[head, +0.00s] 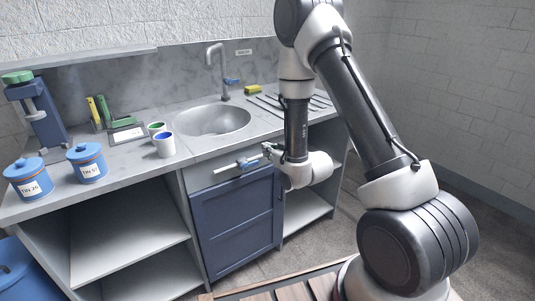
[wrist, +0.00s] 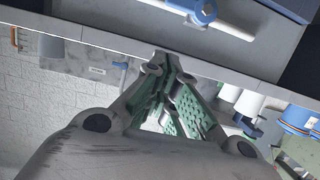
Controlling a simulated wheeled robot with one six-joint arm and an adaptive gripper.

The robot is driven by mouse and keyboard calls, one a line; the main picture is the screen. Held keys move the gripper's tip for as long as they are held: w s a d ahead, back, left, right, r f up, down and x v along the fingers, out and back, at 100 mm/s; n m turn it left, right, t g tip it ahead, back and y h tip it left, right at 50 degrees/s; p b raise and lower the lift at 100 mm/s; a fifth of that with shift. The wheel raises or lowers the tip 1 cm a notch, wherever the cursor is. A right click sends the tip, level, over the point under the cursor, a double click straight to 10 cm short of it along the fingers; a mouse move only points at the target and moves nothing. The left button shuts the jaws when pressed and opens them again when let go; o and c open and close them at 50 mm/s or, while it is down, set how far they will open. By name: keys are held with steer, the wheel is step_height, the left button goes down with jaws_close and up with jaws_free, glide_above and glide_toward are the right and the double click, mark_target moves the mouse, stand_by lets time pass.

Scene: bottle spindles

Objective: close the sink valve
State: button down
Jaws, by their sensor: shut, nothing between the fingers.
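The sink valve (head: 240,166) is a white bar with a blue hub on the grey front panel below the sink. The bar lies roughly level, along the panel. In the wrist view, which is upside down, the blue hub and white bar (wrist: 206,13) show at the top edge, partly cut off. My gripper (head: 267,149) is at the counter's front edge, near the right end of the bar. In the wrist view my gripper (wrist: 165,60) has its green-padded fingers together with nothing held. It appears apart from the bar; exact depth is hard to tell.
The sink (head: 211,119) has a grey faucet (head: 219,68) with a small blue lever (head: 232,82). White cups (head: 164,145) and blue tins (head: 87,163) stand to the left. A yellow sponge (head: 253,90) lies behind. A blue cabinet door (head: 238,222) is below the valve.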

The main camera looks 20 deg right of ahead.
glide_above(250, 165)
steer(key=d, duration=0.3)
steer(key=shift+s+f, duration=0.2)
steer(key=shift+f, duration=2.7)
